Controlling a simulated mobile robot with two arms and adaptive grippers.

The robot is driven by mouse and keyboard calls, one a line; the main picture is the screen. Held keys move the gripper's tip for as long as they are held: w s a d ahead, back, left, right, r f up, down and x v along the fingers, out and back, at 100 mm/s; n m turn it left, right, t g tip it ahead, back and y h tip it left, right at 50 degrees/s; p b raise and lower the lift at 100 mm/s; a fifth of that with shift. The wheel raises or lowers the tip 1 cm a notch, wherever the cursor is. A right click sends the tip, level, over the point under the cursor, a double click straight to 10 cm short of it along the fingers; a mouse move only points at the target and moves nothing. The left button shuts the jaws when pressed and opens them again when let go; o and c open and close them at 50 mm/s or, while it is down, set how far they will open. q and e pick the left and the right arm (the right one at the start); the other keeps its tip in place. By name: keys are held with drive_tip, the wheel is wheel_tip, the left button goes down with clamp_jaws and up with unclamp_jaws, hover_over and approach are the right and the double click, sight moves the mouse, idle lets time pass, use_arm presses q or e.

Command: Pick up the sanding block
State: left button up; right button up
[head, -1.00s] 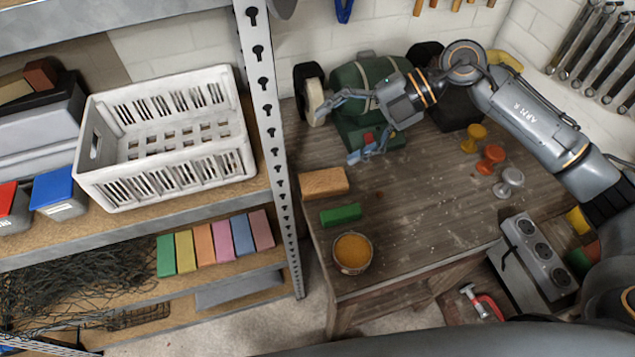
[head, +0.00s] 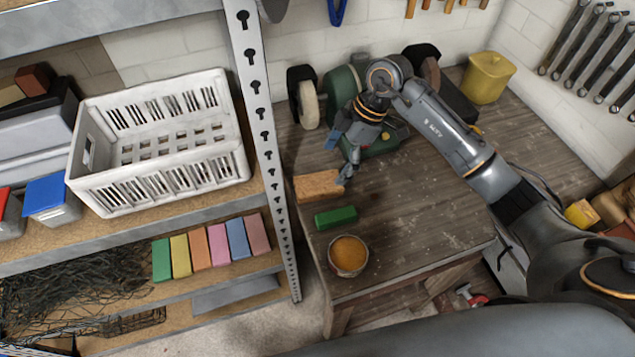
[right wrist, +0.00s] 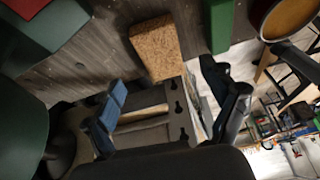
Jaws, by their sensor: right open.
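The sanding block appears to be the tan, grainy block (head: 316,186) lying flat at the left edge of the wooden workbench (head: 415,245). It also shows in the right wrist view (right wrist: 158,48), above the fingers. My right gripper (head: 339,160) is open and empty, with its fingers spread at the block's far right side. One fingertip overlaps the block's right end in the head view; I cannot tell whether it touches. In the right wrist view the open gripper (right wrist: 165,92) has the block beyond its fingertips. My left gripper is not in view.
A green block (head: 336,217) and a round tin with orange contents (head: 348,255) stand nearer the front. A bench grinder (head: 345,95) is behind my right gripper. A metal shelf post (head: 265,130) rises left of the bench. A yellow canister (head: 488,77) stands at the back right.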

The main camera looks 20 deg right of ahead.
sight(326, 181)
drive_tip(key=shift+x, duration=0.85)
drive_tip(key=x, duration=0.1)
drive_tip(key=p+x, duration=0.1)
drive_tip(key=x, duration=0.1)
drive_tip(key=p+x, duration=0.1)
drive_tip(key=shift+d+f, duration=0.2)
drive_tip(key=shift+f, duration=0.35)
drive_tip(key=shift+a+f, duration=0.1)
drive_tip(key=shift+f, duration=0.15)
drive_tip(key=c, duration=1.2)
